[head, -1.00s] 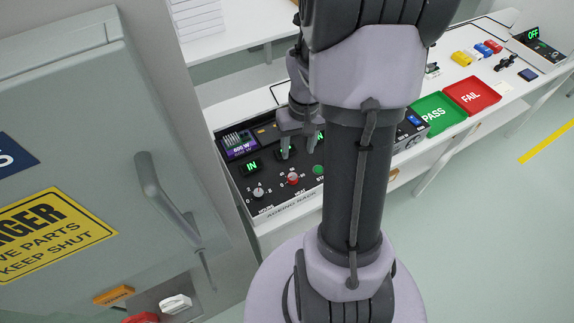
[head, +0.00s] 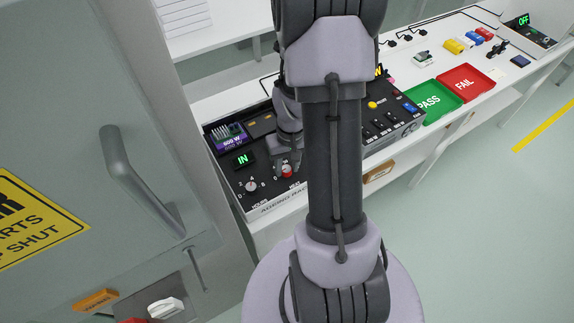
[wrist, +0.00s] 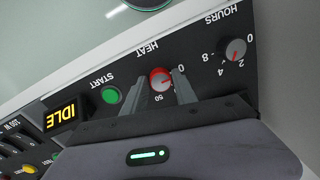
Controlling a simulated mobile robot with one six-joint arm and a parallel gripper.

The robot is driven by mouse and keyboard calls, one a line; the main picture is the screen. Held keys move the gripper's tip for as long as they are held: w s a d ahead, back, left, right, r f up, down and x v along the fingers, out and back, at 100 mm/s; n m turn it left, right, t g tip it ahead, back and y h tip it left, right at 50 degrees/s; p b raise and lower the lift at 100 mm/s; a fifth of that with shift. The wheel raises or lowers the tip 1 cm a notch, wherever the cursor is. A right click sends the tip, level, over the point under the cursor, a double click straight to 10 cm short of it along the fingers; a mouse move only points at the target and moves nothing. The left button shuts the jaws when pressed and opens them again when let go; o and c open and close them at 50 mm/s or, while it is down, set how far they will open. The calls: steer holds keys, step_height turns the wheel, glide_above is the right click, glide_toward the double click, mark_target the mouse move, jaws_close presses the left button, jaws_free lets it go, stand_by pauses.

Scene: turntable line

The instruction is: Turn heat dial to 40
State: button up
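The red heat dial (wrist: 160,78) sits on the black panel in the wrist view, under the word HEAT. Its 0 and 50 marks show, but its pointer is too small to read surely. It also shows in the head view (head: 286,171). My gripper (wrist: 162,80) is open, pointing down at the panel, with one finger on each side of the dial. I cannot tell whether the fingers touch it. In the head view my gripper (head: 285,166) is partly hidden by my arm.
The hours dial (wrist: 235,48) and green start button (wrist: 111,95) flank the heat dial. In the head view, a grey cabinet door with a handle (head: 140,180) stands close on the left. Green PASS (head: 433,101) and red FAIL trays lie right.

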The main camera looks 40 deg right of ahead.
jaws_close()
steer(key=m+b, duration=0.1)
steer(key=m, duration=0.5)
steer(key=m+b, duration=0.1)
steer(key=m, duration=0.4)
steer(key=shift+a+m+h, duration=0.1)
steer(key=shift+m+h, duration=0.2)
stand_by(0.4)
steer(key=o, duration=0.5)
jaws_free()
